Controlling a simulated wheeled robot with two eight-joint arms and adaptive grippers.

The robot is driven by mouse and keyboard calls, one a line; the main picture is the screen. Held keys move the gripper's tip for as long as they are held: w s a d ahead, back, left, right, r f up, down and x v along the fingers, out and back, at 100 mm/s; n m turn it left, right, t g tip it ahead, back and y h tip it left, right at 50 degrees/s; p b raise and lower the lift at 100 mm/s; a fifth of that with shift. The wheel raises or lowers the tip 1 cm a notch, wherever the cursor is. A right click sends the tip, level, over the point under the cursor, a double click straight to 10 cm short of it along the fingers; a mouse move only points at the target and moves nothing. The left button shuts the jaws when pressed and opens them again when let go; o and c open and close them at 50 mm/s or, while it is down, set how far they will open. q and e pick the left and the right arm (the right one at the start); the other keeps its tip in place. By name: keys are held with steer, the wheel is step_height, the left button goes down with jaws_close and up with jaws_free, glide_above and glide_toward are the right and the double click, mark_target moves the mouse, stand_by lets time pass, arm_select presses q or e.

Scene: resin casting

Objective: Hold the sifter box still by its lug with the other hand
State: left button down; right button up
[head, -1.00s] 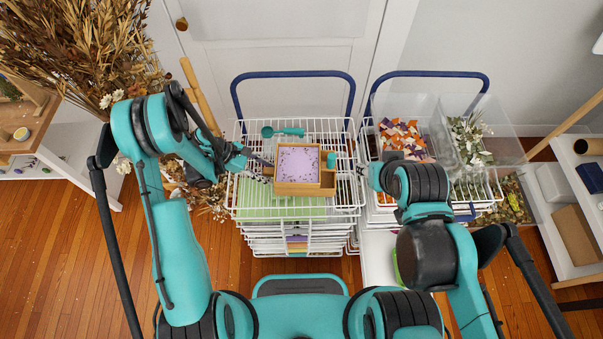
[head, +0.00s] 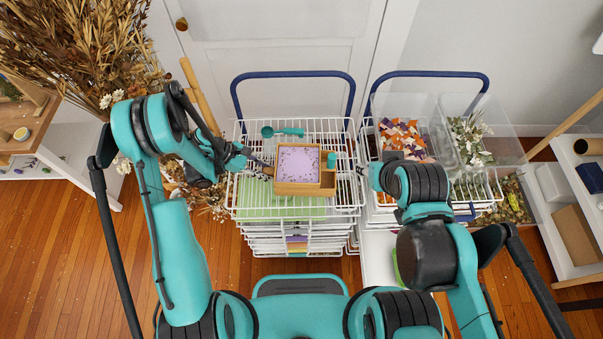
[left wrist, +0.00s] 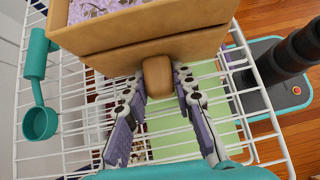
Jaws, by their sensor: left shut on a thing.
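The sifter box (head: 305,188) is a square wooden box on the wire rack, with lilac material and darker purple flecks inside. Its rounded wooden lug (left wrist: 158,78) sticks out from the side wall in the left wrist view. My left gripper (head: 266,167) reaches in from the left; its two fingers are shut on the lug, one on each side. My right gripper (head: 366,174) is to the right of the box, apart from it, and mostly hidden by its own arm, so its jaws cannot be made out.
A teal scoop (head: 283,131) lies on the wire rack (head: 348,205) behind the box. A small teal piece (head: 331,160) sits at the box's right side. A green sheet (head: 255,196) shows in the rack. A second cart at right holds clear bins (head: 463,155) of dried petals and leaves.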

arm_select(q)
steer(key=c, duration=1.2)
jaws_free()
steer(key=v, duration=1.2)
